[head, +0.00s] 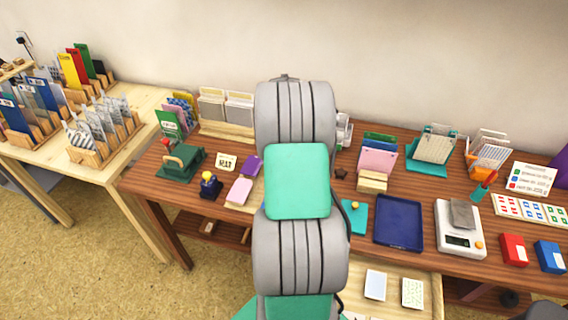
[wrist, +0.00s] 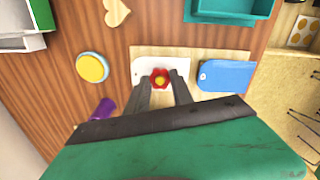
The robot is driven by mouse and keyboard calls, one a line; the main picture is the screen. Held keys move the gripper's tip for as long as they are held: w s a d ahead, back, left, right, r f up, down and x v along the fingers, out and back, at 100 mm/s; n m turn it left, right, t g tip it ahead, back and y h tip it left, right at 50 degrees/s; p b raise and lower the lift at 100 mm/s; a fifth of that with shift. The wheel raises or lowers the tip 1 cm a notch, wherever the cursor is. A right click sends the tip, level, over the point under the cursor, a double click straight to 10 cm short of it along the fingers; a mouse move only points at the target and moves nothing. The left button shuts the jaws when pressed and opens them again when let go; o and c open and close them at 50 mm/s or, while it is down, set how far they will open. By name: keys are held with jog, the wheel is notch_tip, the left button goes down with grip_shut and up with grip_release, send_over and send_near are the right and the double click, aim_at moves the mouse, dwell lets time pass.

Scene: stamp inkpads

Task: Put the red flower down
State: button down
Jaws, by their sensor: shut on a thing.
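The red flower (wrist: 160,78) with a yellow centre shows in the wrist view, between the fingertips of my gripper (wrist: 161,84). The fingers are shut on it. It is seen over a white tag-shaped piece (wrist: 145,66) on a pale wooden board (wrist: 192,60). I cannot tell whether the flower touches the white piece or is above it. In the head view my arm hides the gripper and the flower.
A blue tag-shaped piece (wrist: 228,76) lies to the right on the board. A teal tray (wrist: 232,19) is above. A navy tray (head: 399,224) lies farther right.

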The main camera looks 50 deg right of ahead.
jog(key=shift+f, duration=0.2)
jog(key=shift+f, duration=0.15)
jog(key=c, duration=1.1)
grip_release()
notch_tip(320, 180, up, 12)
jog(key=w+a+r+m, duration=0.1)
jog(key=w+a+r, duration=0.15)
jog(key=a, duration=0.55)
jog(key=s+a+f+m+t, duration=0.1)
jog(key=s+a+m, duration=0.2)
jog(key=a, duration=1)
jog(key=s+a+f+m+t, duration=0.1)
jog(key=s+a+m, duration=0.3)
jog(key=a, duration=1)
jog(key=shift+s+t, duration=0.5)
jog(key=shift+s, duration=0.7)
